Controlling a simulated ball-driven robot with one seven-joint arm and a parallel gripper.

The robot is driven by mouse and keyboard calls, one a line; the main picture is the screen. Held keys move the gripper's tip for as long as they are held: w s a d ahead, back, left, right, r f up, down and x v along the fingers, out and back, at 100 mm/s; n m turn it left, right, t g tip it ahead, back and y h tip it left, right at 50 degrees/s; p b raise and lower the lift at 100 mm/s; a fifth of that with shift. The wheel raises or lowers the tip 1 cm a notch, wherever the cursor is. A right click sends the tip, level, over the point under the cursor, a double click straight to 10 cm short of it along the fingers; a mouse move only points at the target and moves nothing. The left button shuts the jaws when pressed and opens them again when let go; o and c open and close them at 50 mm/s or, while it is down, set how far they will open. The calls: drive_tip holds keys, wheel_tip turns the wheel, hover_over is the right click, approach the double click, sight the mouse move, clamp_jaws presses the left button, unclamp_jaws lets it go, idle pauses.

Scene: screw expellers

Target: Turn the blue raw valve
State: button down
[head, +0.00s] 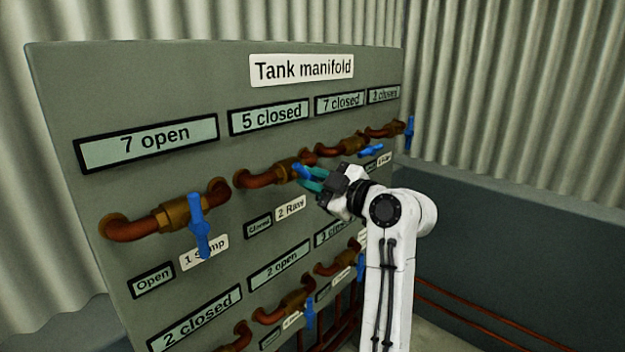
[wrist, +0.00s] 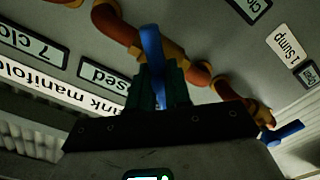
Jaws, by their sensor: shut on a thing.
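The blue raw valve handle (head: 299,171) sits on a brass valve body in the upper row of the panel, above a label reading "2 Raw" (head: 290,208). A small plate (head: 258,227) beside that label seems to read "Closed". The display (head: 269,117) above reads "5 closed". My gripper (head: 308,178) reaches in from the right and is shut on the blue handle. In the wrist view the handle (wrist: 152,48) stands between the green fingers of my gripper (wrist: 158,88); its lower part is partly hidden by them.
The "1 Sump" valve handle (head: 200,226) hangs down at the left, with "7 open" (head: 146,142) above it. Two more upper valves with blue handles (head: 371,151) (head: 409,133) lie to the right. A lower row of valves (head: 309,313) is below my arm. Open floor lies right.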

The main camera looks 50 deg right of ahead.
drive_tip(key=shift+r, duration=0.15)
drive_tip(key=m, duration=0.3)
drive_tip(key=shift+r+p, duration=0.1)
drive_tip(key=shift+p, duration=0.25)
drive_tip(key=m+p, duration=0.1)
drive_tip(key=m, duration=0.3)
drive_tip(key=m+p, duration=0.1)
drive_tip(key=m, duration=0.2)
drive_tip(key=shift+m, duration=0.3)
drive_tip(key=shift+w+m+p, duration=0.1)
drive_tip(key=shift+m+p, duration=0.35)
drive_tip(key=shift+m, duration=0.05)
drive_tip(key=shift+f, duration=0.2)
drive_tip(key=shift+f, duration=0.1)
